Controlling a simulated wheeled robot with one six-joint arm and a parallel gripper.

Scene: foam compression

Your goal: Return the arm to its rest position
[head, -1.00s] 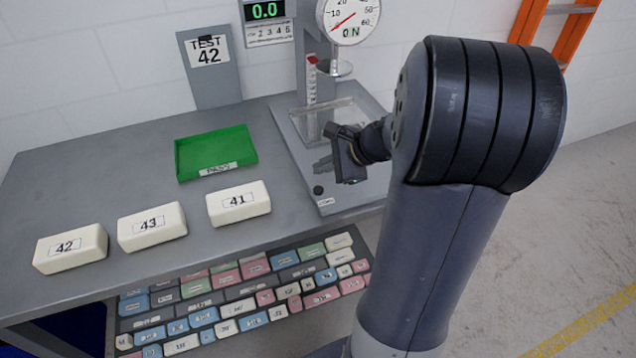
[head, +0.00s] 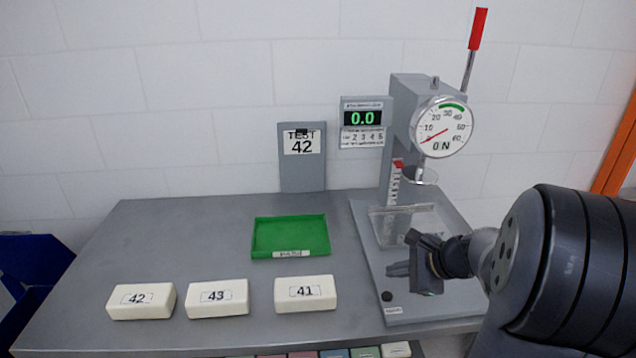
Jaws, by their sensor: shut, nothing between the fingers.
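My gripper (head: 400,269) is at the right in the head view, in front of the press, with its fingers pointing left. It is shut and holds nothing. My arm reaches in from the lower right and hides part of the press base. Whether the gripper touches the base cannot be told.
Foam blocks 42 (head: 141,301), 43 (head: 217,298) and 41 (head: 305,293) lie in a row on the grey table (head: 180,238). Behind them is an empty green tray (head: 289,236). The press (head: 404,115) with dial and red lever (head: 478,28) stands right. A sign (head: 302,157) reads TEST 42.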

